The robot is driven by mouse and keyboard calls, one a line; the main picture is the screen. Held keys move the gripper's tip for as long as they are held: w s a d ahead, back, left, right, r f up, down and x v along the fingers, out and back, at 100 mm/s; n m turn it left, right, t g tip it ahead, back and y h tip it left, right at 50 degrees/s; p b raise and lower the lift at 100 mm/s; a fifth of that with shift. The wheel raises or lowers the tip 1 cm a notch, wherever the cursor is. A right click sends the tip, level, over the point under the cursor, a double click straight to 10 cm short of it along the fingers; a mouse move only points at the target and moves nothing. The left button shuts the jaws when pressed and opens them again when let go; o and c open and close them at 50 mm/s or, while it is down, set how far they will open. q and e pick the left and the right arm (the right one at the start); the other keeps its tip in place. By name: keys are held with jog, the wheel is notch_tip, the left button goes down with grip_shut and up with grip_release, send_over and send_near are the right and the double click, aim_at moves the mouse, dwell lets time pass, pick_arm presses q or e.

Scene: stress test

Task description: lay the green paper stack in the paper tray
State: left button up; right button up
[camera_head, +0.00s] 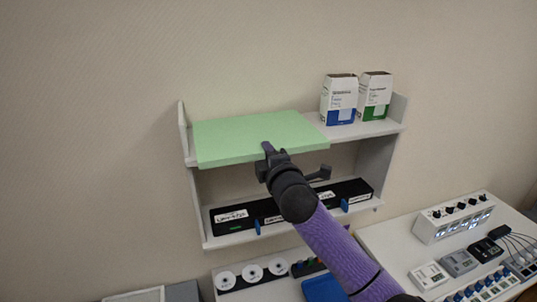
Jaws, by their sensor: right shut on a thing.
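A wide, flat green paper stack (235,135) lies level at the top board of a white wall shelf, its front edge jutting out over the shelf's front. Whether it rests on the board or is held just above it, I cannot tell. My right gripper (290,163) reaches up from the lower right and is shut on the stack at its front edge, right of the middle. One dark finger shows against the green; the grip itself is partly hidden. My left gripper is not in view. I cannot make out a paper tray for certain.
Two cartons, one blue-based (340,112) and one green-based (376,112), stand right of the stack. Black labelled boxes (235,218) fill the lower shelf. A white table (385,245) with several devices is at lower right. Grey-white items (182,291) show at bottom left.

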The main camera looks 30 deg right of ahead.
grip_shut()
dwell(0.8)
notch_tip(320, 180, up, 3)
jog(key=p, duration=0.3)
jog(key=shift+w, duration=0.1)
jog(key=shift+f, duration=0.15)
jog(key=r+p+v, duration=0.4)
jog(key=p+v, duration=0.2)
jog(key=v, duration=1)
jog(key=shift+a, duration=0.1)
